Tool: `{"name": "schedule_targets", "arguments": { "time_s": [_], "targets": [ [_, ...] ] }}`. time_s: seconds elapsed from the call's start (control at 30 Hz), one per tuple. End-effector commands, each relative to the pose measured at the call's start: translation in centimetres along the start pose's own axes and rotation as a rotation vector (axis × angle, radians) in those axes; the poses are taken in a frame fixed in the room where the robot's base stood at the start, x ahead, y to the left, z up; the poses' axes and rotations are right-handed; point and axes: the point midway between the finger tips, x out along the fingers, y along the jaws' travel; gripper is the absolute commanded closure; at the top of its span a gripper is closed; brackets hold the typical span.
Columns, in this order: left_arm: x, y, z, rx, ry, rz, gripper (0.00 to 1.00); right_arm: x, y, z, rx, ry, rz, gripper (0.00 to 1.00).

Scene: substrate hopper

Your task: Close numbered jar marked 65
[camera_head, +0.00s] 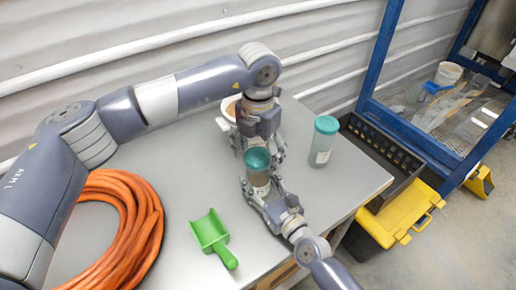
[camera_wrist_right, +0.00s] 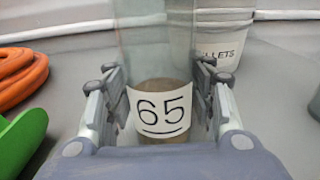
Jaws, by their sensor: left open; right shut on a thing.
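The jar marked 65 (camera_wrist_right: 160,112) is clear, with brown contents low inside and a white label. In the head view the jar (camera_head: 258,177) stands near the table's middle. Its top looks teal; I cannot tell whether that is a seated lid. The jar's top is out of the right wrist view. My right gripper (camera_head: 261,188) is shut on the jar, one finger on each side. My left gripper (camera_head: 258,145) is open, pointing down just above and behind the jar's top. I cannot tell whether its fingers touch the jar.
A second jar with a teal lid (camera_head: 325,140) stands to the right. A white pellets bucket (camera_wrist_right: 222,40) is behind the left gripper. A green scoop (camera_head: 212,236) and an orange hose coil (camera_head: 125,225) lie left. A black tray (camera_head: 385,155) and yellow box (camera_head: 400,215) are beyond the right edge.

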Motion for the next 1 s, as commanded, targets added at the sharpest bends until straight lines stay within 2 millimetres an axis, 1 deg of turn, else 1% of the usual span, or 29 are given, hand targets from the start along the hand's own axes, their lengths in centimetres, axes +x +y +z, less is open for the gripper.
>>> {"name": "schedule_targets", "arguments": {
  "time_s": [0.13,0.33,0.67,0.7,0.77,0.8,1.0],
  "targets": [
    [-0.01,0.02,0.00,0.000,0.000,0.000,0.27,0.01,-0.01,0.02,0.000,0.000,0.000,1.00],
    [-0.02,0.02,0.00,0.000,0.000,0.000,0.72,0.01,-0.01,0.02,0.000,0.000,0.000,1.00],
    [-0.01,0.04,0.00,0.005,0.000,0.001,0.73,0.00,0.00,0.02,0.000,-0.001,0.000,1.00],
    [-0.01,0.04,0.00,0.005,0.000,0.001,0.37,0.00,0.00,0.02,0.000,-0.001,0.000,1.00],
    [-0.01,0.04,0.00,0.005,0.000,0.001,0.24,0.00,0.00,0.02,0.000,-0.001,0.000,1.00],
    [-0.01,0.04,0.00,0.005,0.000,0.000,0.21,0.00,0.00,0.02,0.000,-0.001,0.000,1.00],
    [-0.02,0.03,0.00,0.005,0.000,0.000,0.21,0.00,0.00,0.02,0.000,0.000,0.000,1.00]
  ]
}}
